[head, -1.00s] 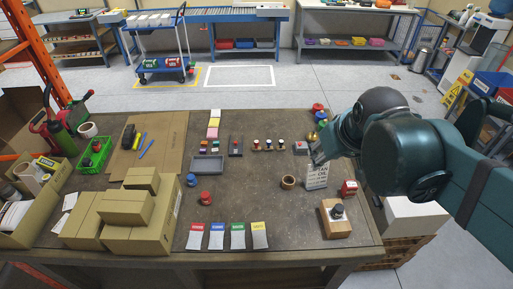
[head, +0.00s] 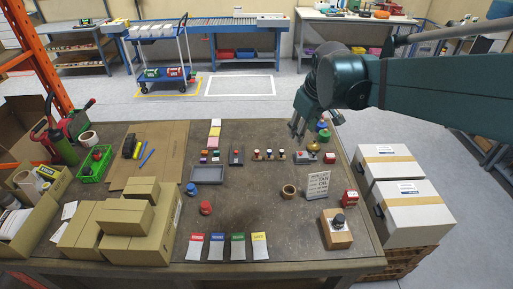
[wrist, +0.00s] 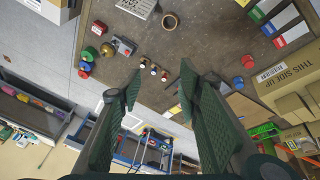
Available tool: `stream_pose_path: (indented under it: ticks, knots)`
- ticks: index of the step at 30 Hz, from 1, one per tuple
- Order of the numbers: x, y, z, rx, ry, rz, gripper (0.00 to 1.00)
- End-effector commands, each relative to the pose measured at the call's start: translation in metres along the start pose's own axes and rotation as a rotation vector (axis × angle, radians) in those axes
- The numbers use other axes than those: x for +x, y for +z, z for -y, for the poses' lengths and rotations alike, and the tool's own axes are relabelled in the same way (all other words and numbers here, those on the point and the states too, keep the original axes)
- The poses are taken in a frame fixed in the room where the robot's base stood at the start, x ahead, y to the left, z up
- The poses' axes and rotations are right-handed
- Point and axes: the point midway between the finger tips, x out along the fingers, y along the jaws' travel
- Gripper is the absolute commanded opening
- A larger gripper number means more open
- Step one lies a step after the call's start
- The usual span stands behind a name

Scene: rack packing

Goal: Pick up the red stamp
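My gripper (head: 298,130) is above the back right of the table. In the wrist view its two fingers (wrist: 161,80) are spread with nothing held between them. Several red-topped things could be the stamp; I cannot tell which. A red knob (head: 205,207) stands front of a blue one (head: 192,188) at the table's middle left, and shows in the wrist view (wrist: 248,62). Another red piece (wrist: 84,74) stands in a row with blue (wrist: 86,65) and green (wrist: 88,53) pieces at the back right. A small rack (head: 269,159) holds three small upright pieces.
A sign (head: 318,184), a round wooden ring (head: 289,191), a red box (head: 350,198) and a wooden block (head: 337,236) with a dark bottle are on the right. Cartons (head: 125,220) fill the left front. Coloured cards (head: 238,246) lie at the front edge.

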Motion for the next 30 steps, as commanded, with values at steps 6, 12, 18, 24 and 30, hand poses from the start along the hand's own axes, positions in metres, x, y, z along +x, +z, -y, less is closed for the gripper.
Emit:
stream_pose_path:
  ticks: [6, 12, 18, 24, 30]
  knots:
    - [0.025, -0.032, -0.009, -0.081, -0.021, 0.027, 0.35]
    - [0.050, -0.058, -0.015, -0.157, -0.042, 0.050, 0.35]
    - [0.077, -0.083, -0.020, -0.232, -0.064, 0.073, 0.35]
    - [0.108, -0.107, -0.023, -0.307, -0.087, 0.094, 0.35]
    - [0.141, -0.129, -0.024, -0.382, -0.112, 0.114, 0.35]
